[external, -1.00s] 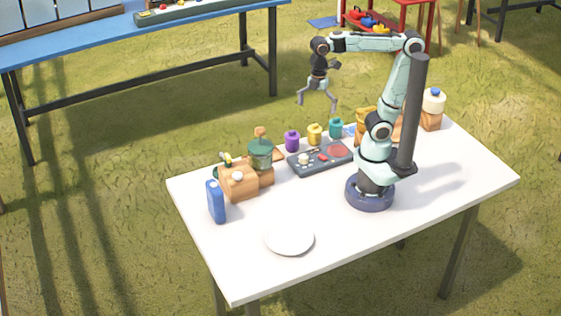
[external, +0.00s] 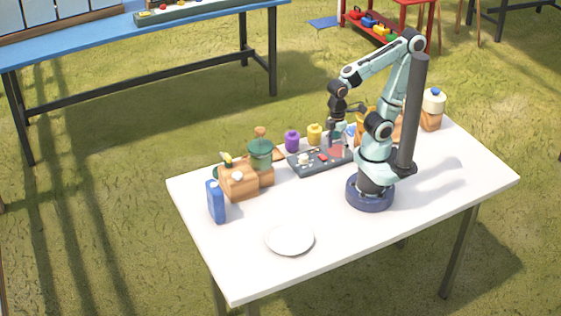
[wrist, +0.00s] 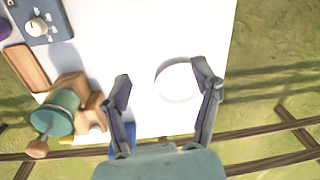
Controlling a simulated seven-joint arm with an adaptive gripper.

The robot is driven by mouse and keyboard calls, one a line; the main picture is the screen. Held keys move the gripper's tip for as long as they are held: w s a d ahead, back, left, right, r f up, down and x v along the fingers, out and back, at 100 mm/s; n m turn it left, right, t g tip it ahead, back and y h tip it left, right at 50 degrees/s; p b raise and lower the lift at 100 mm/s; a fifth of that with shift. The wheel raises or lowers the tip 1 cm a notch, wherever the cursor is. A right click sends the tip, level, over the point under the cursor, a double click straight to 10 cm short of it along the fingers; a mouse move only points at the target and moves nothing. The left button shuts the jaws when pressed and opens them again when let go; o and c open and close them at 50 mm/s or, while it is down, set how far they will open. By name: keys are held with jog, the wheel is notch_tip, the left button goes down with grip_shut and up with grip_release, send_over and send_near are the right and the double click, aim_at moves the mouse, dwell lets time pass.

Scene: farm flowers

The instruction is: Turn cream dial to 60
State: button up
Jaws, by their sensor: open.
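The cream dial (external: 304,159) sits on the left part of a dark grey control panel (external: 322,169) near the table's far edge. A pale round knob, apparently this dial, shows at the upper left of the wrist view (wrist: 36,27), on the blue-grey panel (wrist: 53,17). Numbers on the dial are too small to read.
A green pot (external: 260,153) and wooden blocks (external: 240,182) stand left of the panel. A purple jar (external: 292,141) and a yellow jar (external: 314,134) stand behind it. A blue carton (external: 216,202) and white plate (external: 290,239) are nearer the front. The front right tabletop is clear.

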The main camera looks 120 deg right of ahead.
jog(key=w+d+f+n, duration=0.2)
jog(key=w+d+f, duration=0.25)
jog(key=d, duration=0.25)
jog(key=n+g+h, duration=0.3)
jog(key=n+h, duration=0.1)
jog(key=n, duration=0.1)
send_over(304, 156)
jog(key=w+a, duration=0.2)
notch_tip(304, 156, down, 9)
jog(key=shift+f, duration=0.2)
jog(key=x, duration=0.7)
jog(key=shift+d, duration=0.1)
jog(key=shift+r, duration=0.1)
grip_shut()
